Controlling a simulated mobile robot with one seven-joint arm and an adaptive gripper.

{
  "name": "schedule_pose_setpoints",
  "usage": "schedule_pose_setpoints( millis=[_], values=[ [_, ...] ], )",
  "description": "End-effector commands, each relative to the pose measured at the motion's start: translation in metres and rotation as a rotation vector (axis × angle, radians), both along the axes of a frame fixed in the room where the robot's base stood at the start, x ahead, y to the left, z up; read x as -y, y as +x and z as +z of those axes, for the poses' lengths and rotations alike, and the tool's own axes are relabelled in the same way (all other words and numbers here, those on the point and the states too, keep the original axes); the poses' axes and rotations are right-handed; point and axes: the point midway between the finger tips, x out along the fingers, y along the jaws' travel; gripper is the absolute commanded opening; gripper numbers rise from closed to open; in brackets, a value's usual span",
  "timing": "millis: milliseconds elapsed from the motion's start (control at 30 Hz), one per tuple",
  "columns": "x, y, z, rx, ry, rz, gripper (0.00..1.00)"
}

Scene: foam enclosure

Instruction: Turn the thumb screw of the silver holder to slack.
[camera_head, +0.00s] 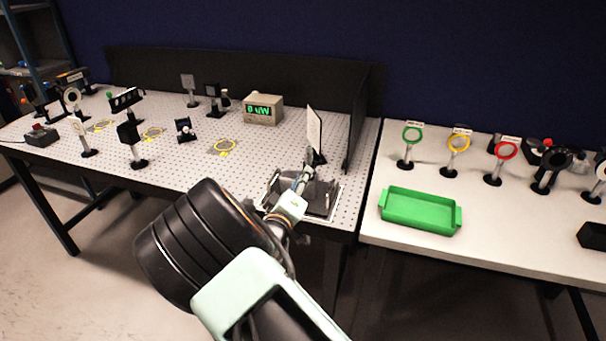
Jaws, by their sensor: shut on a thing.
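My gripper (308,186) is low over the right front corner of the perforated table, angled down and away from the camera. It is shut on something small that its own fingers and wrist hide. A dark, low fixture (322,202) with a pale edge lies around and beneath the fingers. A pale upright plate (314,130) on a dark base stands just behind the gripper. I cannot make out the silver holder or its thumb screw with certainty in this view.
The perforated table (200,170) bears several black optic mounts, yellow rings and a green-lit meter (263,109). A black panel (360,115) rises along its right side. The white table (480,235) at right holds a green tray (420,210) and coloured ring stands.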

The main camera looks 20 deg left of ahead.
Motion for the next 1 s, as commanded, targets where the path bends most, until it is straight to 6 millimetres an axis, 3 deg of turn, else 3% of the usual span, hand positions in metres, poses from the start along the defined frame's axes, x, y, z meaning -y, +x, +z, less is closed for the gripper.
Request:
schedule_pose_setpoints(
  millis=[500, 1000],
  values=[
    [0.0001, -0.0002, 0.0004, -0.001, -0.406, 0.001, 0.0],
    [-0.0001, -0.0002, -0.0004, -0.001, -0.525, 0.001, 0.0]
  ],
)
